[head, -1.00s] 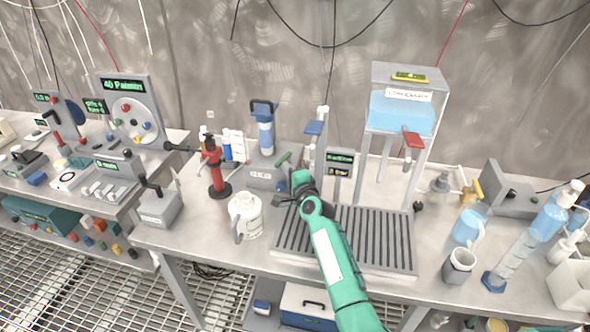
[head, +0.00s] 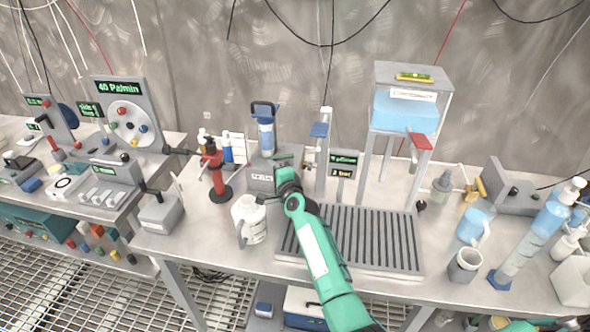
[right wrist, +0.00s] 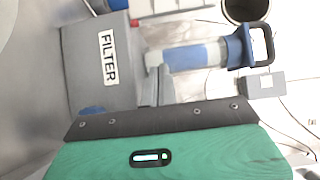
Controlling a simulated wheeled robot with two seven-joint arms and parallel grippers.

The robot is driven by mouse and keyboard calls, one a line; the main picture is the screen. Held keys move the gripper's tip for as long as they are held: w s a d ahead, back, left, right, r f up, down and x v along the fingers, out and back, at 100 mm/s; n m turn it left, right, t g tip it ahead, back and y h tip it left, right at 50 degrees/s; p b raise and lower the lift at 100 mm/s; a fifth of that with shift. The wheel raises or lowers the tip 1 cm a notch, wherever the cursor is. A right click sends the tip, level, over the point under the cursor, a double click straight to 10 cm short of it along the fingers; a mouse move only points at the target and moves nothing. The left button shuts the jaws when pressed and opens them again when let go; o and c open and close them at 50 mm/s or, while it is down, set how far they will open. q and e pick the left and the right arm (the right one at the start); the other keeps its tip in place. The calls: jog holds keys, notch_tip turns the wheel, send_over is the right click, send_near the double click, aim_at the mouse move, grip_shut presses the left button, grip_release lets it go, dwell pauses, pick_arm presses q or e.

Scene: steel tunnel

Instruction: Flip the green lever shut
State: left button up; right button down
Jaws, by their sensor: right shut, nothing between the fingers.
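The grey filter box (head: 261,168) stands at the back of the middle bench, with a blue-capped filter cartridge (head: 266,137) on it. My right gripper (head: 284,178) is at the box's right side in the head view, shut and empty. In the right wrist view, the filter box (right wrist: 82,62) and cartridge (right wrist: 195,56) lie just beyond my green gripper body, which fills the bottom. My left gripper is not in view.
A white jug (head: 249,220) stands in front of the box and a red stand (head: 216,172) to its left. A slatted drain tray (head: 375,240) lies beneath my forearm. A water tank (head: 405,112) stands behind it.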

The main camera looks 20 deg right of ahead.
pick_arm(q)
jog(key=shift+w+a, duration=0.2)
pick_arm(e)
jog(key=shift+w+a, duration=0.1)
jog(key=shift+w, duration=0.15)
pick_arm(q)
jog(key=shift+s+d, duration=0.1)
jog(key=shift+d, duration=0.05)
